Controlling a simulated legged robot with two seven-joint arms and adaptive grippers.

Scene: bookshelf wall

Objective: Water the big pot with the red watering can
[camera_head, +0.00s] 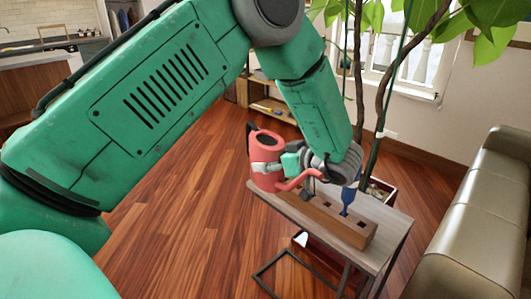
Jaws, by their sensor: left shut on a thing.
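The red watering can (264,145) is in the middle of the head view, above the left end of a small side table. My left gripper (283,165) is shut on it, and the fingers hide part of its side and handle. I cannot tell if the can touches the table. The big pot (383,190) is partly visible behind the table, with plant stems rising from it. My right gripper is not in view.
The side table (393,226) carries a wooden block with holes (335,222) and a blue-handled tool (347,198) standing in it. A sofa (485,220) is at the right. Stems and leaves (481,24) hang at the upper right. The wooden floor at left is clear.

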